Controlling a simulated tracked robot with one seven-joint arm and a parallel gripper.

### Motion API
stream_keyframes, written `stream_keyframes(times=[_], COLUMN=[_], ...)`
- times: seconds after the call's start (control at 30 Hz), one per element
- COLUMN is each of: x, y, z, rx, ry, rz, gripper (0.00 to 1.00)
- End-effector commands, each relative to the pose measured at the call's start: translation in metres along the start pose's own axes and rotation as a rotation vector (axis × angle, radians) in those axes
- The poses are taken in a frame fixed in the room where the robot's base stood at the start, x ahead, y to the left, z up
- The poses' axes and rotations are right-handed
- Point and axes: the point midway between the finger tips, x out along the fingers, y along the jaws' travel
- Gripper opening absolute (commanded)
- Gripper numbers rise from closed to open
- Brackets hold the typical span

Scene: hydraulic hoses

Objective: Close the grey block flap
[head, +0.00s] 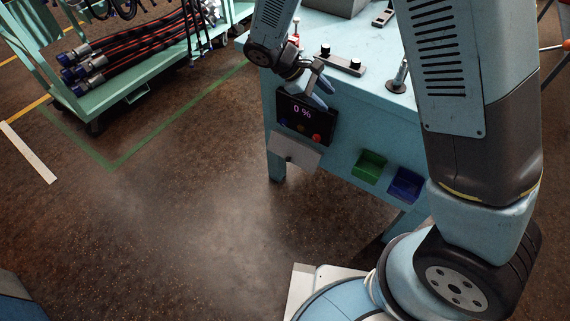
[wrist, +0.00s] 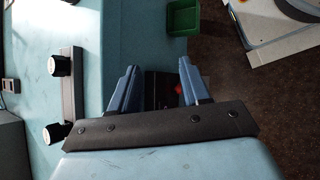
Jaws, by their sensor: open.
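A black control panel (head: 306,118) showing "0 %" with a red button is on the front of the light blue workbench (head: 340,150). A light grey plate (head: 292,151), which looks like the flap, hangs tilted outward just below the panel. A small dark mark shows on it. My gripper (head: 322,90) is open and empty, in front of the bench's front edge and just above the panel. In the wrist view, my gripper (wrist: 158,84) has its two blue fingers apart, with part of the dark panel (wrist: 155,88) and its red button between them. The plate cannot be made out there.
A bar with two black knobs (head: 341,61) lies on the benchtop beside my gripper. Green (head: 369,166) and blue (head: 405,184) bins hang on the bench front, right of the plate. A hose cart (head: 135,70) stands at upper left. The floor (head: 180,210) left of the bench is clear.

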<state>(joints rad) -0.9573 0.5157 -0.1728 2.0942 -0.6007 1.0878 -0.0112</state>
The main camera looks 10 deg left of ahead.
Motion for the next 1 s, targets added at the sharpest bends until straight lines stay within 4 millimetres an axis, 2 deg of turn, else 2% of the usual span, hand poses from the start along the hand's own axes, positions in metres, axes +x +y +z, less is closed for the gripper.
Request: stream_keyframes(times=[0.03, 0.1, 0.5, 0.8, 1.0], x=[0.003, 0.007, 0.035, 0.065, 0.090], y=[-0.011, -0.023, -0.103, -0.172, -0.217], z=[-0.017, -0.036, -0.136, -0.197, -0.230], rx=[-0.045, -0.101, -0.400, -0.606, -0.732], ry=[-0.025, -0.055, -0.221, -0.336, -0.409], rz=[0.035, 0.084, 0.399, 0.672, 0.869], gripper=[0.47, 0.47, 0.47, 0.47, 0.47])
